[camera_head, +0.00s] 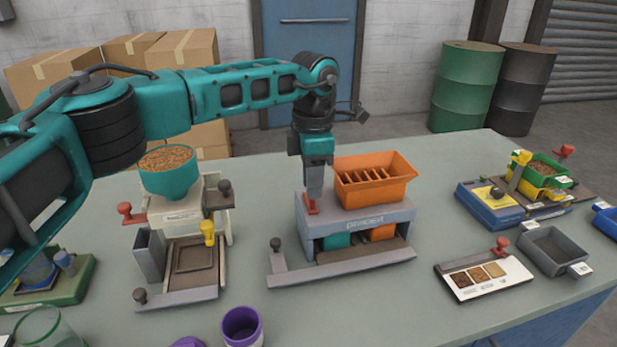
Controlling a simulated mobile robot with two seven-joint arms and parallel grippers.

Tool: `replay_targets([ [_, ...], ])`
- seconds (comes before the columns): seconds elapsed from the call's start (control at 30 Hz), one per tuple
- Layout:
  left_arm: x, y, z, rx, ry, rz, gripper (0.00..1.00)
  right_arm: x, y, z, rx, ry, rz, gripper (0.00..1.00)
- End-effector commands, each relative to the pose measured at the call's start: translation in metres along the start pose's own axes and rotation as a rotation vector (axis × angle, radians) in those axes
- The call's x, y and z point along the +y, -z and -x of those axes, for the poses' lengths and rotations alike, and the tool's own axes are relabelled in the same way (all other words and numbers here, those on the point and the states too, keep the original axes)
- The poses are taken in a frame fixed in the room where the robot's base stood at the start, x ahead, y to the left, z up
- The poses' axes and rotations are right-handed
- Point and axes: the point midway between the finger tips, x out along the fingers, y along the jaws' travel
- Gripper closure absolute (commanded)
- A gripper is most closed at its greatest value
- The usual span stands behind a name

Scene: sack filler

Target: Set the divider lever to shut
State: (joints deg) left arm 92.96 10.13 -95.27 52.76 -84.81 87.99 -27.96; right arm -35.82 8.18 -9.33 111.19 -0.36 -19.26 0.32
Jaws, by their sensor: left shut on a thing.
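The divider (355,222) stands mid-table, a grey machine with a slatted orange hopper (375,182) on top. A teal bin and an orange bin show in the openings below. A red lever (311,207) is at the left end of its grey body. My left gripper (314,192) points straight down onto this lever and is shut on it. The fingers hide the lever's upper part, so its exact setting is hard to tell. My right gripper is out of view.
A filler with a teal grain hopper (168,176) stands left of the divider. A sample card (484,278), a grey tray (553,250) and a blue-and-yellow machine (510,205) are to the right. A purple cup (241,327) is at the front. Bare table surrounds the divider's right side.

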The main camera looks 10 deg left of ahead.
Motion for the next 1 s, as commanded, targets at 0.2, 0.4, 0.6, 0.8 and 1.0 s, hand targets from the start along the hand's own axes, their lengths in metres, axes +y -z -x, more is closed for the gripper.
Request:
replay_targets([
  [0.2,0.0,-0.0027,0.0003,0.0,0.0,0.056,1.0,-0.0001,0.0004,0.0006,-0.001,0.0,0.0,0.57],
  [0.4,0.0001,-0.0032,0.0004,-0.001,0.0,0.07,1.0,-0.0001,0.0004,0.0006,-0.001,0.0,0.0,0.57],
  [0.6,0.0002,-0.0033,0.0004,-0.001,0.0,0.071,1.0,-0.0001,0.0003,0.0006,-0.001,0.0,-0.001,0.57],
  [0.8,0.0002,-0.0034,0.0004,-0.001,0.0,0.07,0.65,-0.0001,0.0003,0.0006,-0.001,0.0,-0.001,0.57],
  [1.0,0.0002,-0.0033,0.0003,-0.001,0.0,0.069,0.5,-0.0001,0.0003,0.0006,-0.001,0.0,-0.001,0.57],
])
